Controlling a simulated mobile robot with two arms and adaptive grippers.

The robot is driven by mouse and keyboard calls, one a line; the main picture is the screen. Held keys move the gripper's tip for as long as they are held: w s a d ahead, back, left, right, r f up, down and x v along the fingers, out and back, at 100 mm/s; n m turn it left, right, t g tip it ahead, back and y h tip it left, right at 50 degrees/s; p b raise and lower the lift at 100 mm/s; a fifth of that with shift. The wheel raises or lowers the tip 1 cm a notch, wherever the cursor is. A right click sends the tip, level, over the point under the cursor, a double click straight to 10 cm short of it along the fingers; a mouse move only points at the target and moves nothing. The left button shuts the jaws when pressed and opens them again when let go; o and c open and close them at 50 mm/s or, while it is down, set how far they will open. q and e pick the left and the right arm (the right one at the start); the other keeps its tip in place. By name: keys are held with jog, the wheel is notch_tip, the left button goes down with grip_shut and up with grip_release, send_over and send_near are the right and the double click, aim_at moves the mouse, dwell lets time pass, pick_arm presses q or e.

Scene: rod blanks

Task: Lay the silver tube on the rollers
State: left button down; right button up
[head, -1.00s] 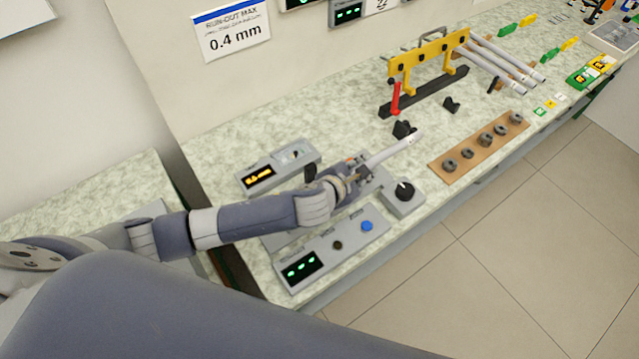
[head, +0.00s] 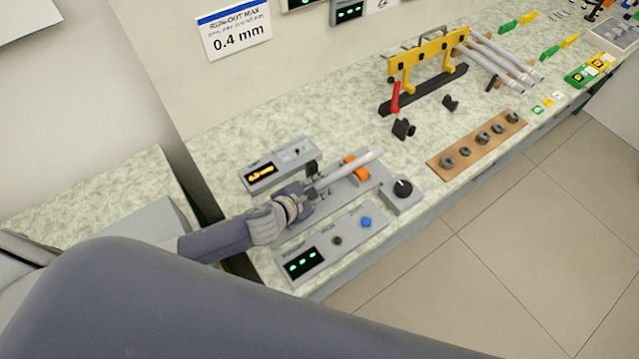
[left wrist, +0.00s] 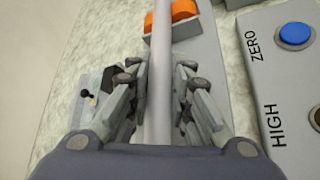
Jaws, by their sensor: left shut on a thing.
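The silver tube (head: 362,161) is in my left gripper (head: 316,189), which is shut on it near its lower left part. In the head view the tube slants up to the right over the grey roller base (head: 372,182). Orange rollers (head: 355,170) show beside and under the tube's far part. In the left wrist view the tube (left wrist: 158,75) runs straight between the two fingers, and orange rollers (left wrist: 184,10) show on both sides of it. I cannot tell whether the tube touches the rollers. My right gripper is not in view.
A grey box with a black knob (head: 403,189) stands right of the roller base. A panel with a blue button (head: 366,222) lies in front, and a gauge box (head: 262,170) behind. Black V-supports (head: 403,128) stand farther back. A wooden board (head: 470,150) holds several dark collars.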

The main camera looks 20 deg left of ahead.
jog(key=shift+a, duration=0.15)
pick_arm(q)
jog(key=c, duration=1.4)
grip_release()
jog(key=shift+f, duration=0.1)
jog(key=shift+c, duration=0.2)
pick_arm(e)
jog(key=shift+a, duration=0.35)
